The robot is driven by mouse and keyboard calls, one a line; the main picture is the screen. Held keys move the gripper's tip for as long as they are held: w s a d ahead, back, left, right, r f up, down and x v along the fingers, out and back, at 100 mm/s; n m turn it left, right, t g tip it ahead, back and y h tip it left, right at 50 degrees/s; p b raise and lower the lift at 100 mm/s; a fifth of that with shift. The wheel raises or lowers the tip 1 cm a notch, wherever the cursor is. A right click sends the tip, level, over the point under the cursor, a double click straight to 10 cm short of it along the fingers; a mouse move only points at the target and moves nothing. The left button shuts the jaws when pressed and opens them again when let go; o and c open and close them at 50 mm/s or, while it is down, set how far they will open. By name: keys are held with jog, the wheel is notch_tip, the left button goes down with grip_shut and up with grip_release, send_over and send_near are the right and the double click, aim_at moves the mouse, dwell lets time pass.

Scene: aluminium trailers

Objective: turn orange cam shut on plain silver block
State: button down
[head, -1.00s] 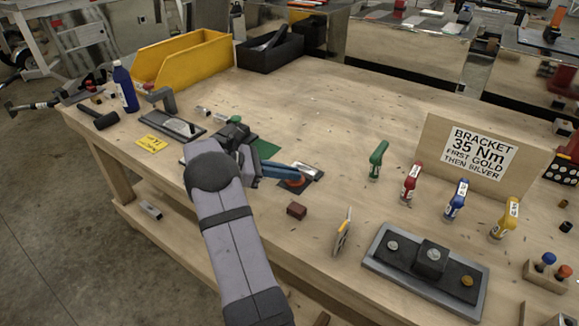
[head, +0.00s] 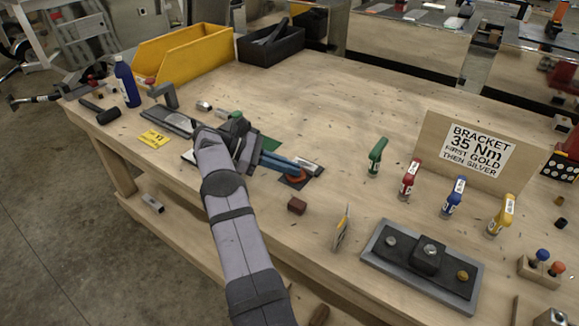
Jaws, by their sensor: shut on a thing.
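The orange cam (head: 298,178) sits on a small dark plate on the workbench, left of the middle. The plain silver block (head: 309,168) lies right beside it, on its far right side. My gripper (head: 296,171) reaches over from the left, its blue fingers low and shut on the orange cam. The fingers cover much of the cam, so its exact angle and whether it touches the block cannot be told.
A grey bracket tray (head: 376,266) and several coloured bottles are to the right. A yellow bin (head: 186,58) is behind. The back middle of the bench is clear.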

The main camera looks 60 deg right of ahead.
dwell(0.8)
jog(key=c, duration=1.9)
grip_release()
jog(key=shift+o, duration=0.2)
jog(key=shift+y, duration=0.3)
notch_tip(320, 180, up, 10)
jog(key=shift+p, duration=0.45)
